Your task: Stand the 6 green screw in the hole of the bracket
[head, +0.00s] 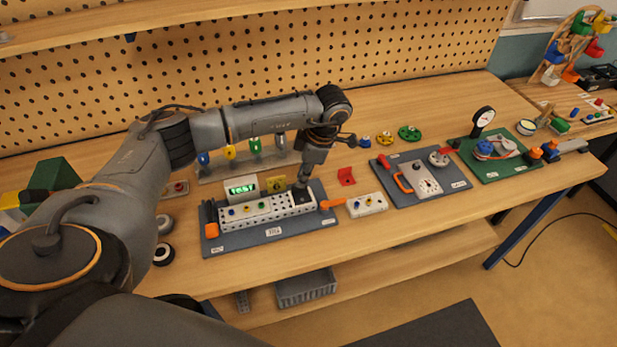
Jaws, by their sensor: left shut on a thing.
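My left gripper (303,188) points down at the right end of a grey work board (273,235), over a dark block there. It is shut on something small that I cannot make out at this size. A pale perforated bar (285,208) lies along the board, with small blue, yellow and green (263,205) screw heads near its left part. A small red angled piece (346,176) lies on the table to the right of the gripper. I cannot tell which part is the bracket, and no open hole is clear. My right gripper is not in view.
A rack (220,175) with coloured handles stands behind the board. A lit display box (241,187) and a yellow block (275,184) are close to the gripper. A white block (367,205) and two more boards (425,180) lie to the right. The front table strip is clear.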

